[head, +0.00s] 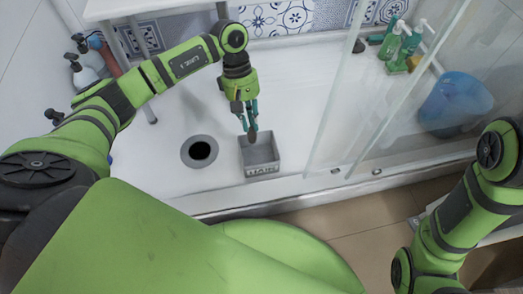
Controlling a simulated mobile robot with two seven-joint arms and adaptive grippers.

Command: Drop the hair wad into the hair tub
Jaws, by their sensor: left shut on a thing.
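My left gripper (250,124) points down over the shower tray, shut on a small dark brown hair wad (252,136). The hair tub (262,172) is a grey open box with lettering on its front wall, standing on the white shower floor. The hair wad appears over the back left part of the tub's opening; its exact height above the tub is hard to tell. My right arm shows at the right edge, but its gripper is out of view.
A round grey drain (199,151) with a dark hole lies left of the tub. Glass panels (345,90) stand to the right, with a blue bucket (455,103) and green bottles (399,45) beyond. Pump bottles (84,72) stand at left. A raised sill (290,185) runs along the front.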

